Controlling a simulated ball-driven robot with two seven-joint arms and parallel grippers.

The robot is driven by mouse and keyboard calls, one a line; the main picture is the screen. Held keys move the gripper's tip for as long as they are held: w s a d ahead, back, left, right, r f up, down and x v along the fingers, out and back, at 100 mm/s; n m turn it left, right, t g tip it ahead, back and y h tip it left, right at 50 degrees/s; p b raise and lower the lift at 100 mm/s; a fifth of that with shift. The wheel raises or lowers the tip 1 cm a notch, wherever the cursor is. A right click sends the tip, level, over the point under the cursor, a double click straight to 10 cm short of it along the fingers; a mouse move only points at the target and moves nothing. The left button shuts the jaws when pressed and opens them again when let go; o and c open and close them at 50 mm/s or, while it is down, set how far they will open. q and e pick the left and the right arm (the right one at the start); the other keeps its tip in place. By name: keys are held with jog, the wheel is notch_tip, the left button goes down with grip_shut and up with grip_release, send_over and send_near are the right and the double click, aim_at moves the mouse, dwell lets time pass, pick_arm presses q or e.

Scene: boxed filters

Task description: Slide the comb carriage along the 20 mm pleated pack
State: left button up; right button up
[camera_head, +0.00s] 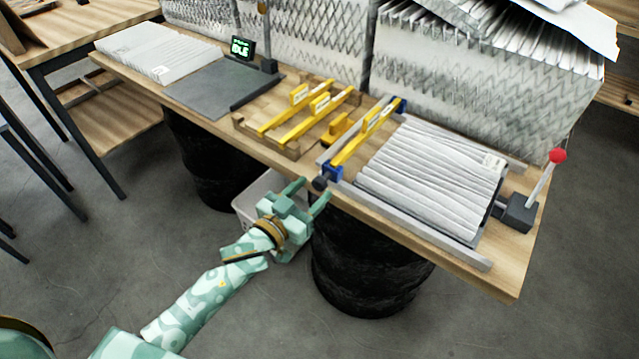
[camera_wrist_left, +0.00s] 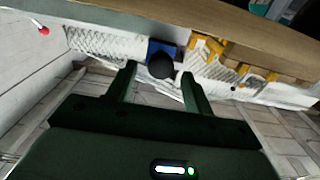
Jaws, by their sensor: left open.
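The comb carriage (camera_head: 365,135) is a yellow bar with blue end blocks. It lies across the rails at the left end of the white pleated pack (camera_head: 430,178). A dark round knob (camera_head: 320,183) sits at its near end. My left gripper (camera_head: 311,190) is open at the front edge of the bench, close to the knob. In the left wrist view the knob (camera_wrist_left: 160,65) shows just beyond and between the tips of the open left gripper (camera_wrist_left: 158,80), with a blue block (camera_wrist_left: 162,48) behind it. I cannot tell whether a finger touches the knob. My right gripper is not in view.
Yellow combs (camera_head: 306,116) lie in a wooden rack left of the carriage. A grey plate (camera_head: 208,88) and small display (camera_head: 242,48) are farther left. A red-knobbed lever (camera_head: 558,156) stands at the right end. A bin (camera_head: 262,190) is below.

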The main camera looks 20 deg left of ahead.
aim_at(317, 186)
pick_arm(q)
jog(key=shift+x, duration=1.8)
jog(key=shift+c, duration=0.3)
grip_shut()
